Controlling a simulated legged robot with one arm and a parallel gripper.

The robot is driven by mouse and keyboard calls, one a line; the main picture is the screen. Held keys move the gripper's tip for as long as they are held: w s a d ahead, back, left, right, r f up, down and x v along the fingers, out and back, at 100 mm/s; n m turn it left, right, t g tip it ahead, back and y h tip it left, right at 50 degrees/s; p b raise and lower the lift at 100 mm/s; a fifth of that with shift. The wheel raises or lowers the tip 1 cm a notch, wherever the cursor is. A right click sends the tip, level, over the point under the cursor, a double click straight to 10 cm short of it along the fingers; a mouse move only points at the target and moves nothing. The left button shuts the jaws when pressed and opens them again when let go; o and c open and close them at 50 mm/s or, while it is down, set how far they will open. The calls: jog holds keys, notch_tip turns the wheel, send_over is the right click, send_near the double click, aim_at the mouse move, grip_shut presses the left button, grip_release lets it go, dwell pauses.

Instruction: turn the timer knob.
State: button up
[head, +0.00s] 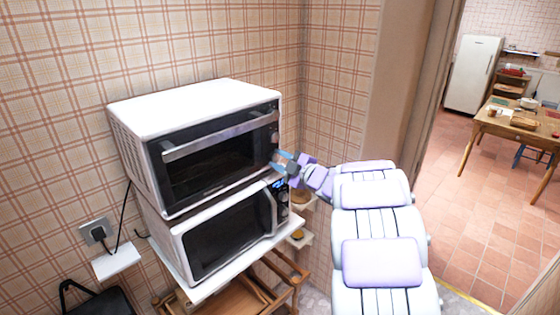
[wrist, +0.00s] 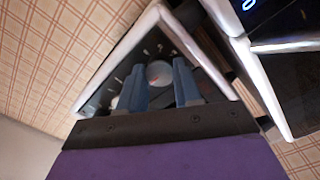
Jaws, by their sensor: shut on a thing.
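The timer knob (wrist: 160,74) is a small round pale knob with a reddish mark, on the dark control panel of the upper oven (head: 190,108). My gripper (head: 281,160) reaches the lower right of that oven's front from the right. In the wrist view, its two blue fingers (wrist: 160,68) stand on either side of the knob and are shut on it. In the head view, the gripper largely hides the knob. Pale dial marks show on the panel around the fingers.
Plaid walls lie behind and to the right. A wall socket (head: 97,231) with cables is at the left. A doorway opens right onto a room with a table (head: 489,126) and fridge (head: 473,74).

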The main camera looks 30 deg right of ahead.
jog(key=shift+m+p, duration=0.3)
jog(key=shift+p, duration=0.35)
jog(key=m+p, duration=0.1)
jog(key=p, duration=0.2)
jog(key=m+p, duration=0.2)
jog(key=p, duration=0.1)
jog(key=shift+r, duration=0.3)
jog(key=m+p, duration=0.5)
jog(key=p, duration=0.1)
jog(key=shift+f+p, duration=0.2)
jog(key=shift+p, duration=0.2)
jog(key=o, duration=1)
jog(key=b+v, duration=0.1)
jog(key=v, duration=1.6)
jog(key=shift+s+d+f, duration=0.1)
jog(key=shift+s+d, duration=0.05)
jog(key=shift+b, duration=0.3)
